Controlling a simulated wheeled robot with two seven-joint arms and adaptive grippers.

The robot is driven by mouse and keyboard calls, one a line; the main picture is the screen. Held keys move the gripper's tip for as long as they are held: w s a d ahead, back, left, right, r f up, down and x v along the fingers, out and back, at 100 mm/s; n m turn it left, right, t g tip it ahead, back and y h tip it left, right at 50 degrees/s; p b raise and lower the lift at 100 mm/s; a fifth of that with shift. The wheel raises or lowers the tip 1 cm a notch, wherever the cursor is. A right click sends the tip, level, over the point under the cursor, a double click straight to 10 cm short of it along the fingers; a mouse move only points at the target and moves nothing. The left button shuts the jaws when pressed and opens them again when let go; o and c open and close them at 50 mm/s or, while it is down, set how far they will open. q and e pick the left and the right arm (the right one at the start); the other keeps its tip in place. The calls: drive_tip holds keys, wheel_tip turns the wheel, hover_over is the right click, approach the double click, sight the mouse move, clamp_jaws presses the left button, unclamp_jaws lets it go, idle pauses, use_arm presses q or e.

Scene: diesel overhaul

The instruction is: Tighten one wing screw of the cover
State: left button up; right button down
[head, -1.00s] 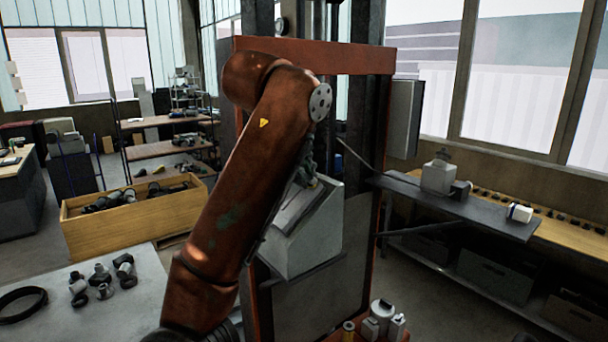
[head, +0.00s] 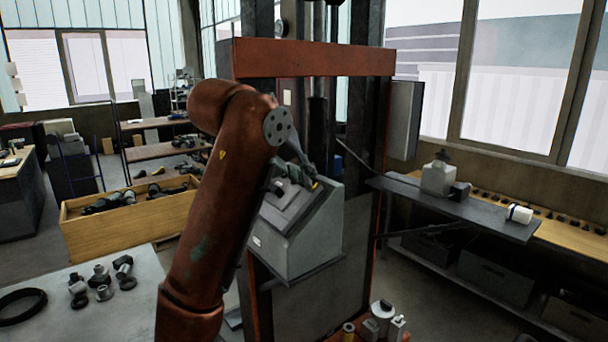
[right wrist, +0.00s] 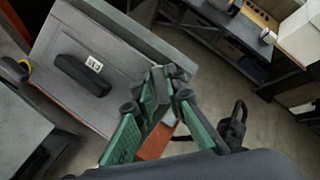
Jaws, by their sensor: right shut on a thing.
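The cover (head: 275,222) is the grey sloped face of a box on the orange-framed machine. In the right wrist view the cover (right wrist: 70,45) has a dark bar handle (right wrist: 82,74) and a small white label. My right gripper (head: 309,182) is at the upper right of the cover. In the right wrist view its green fingers (right wrist: 160,80) close at the cover's right edge on a small dark part, apparently another wing screw, mostly hidden between them. My left gripper is out of view.
A bench (head: 455,208) with a grey device and a white cylinder (head: 519,214) stands to the right. A wooden crate (head: 135,228) and a table with metal parts (head: 110,315) are at left.

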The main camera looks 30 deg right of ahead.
drive_tip(key=shift+m, duration=0.9)
drive_tip(key=shift+g, duration=0.3)
drive_tip(key=m+h+p, duration=0.1)
drive_tip(key=m+p, duration=0.1)
drive_tip(key=m, duration=0.1)
drive_tip(key=shift+m+g, duration=0.4)
drive_tip(key=shift+m, duration=0.4)
drive_tip(key=shift+f, duration=0.1)
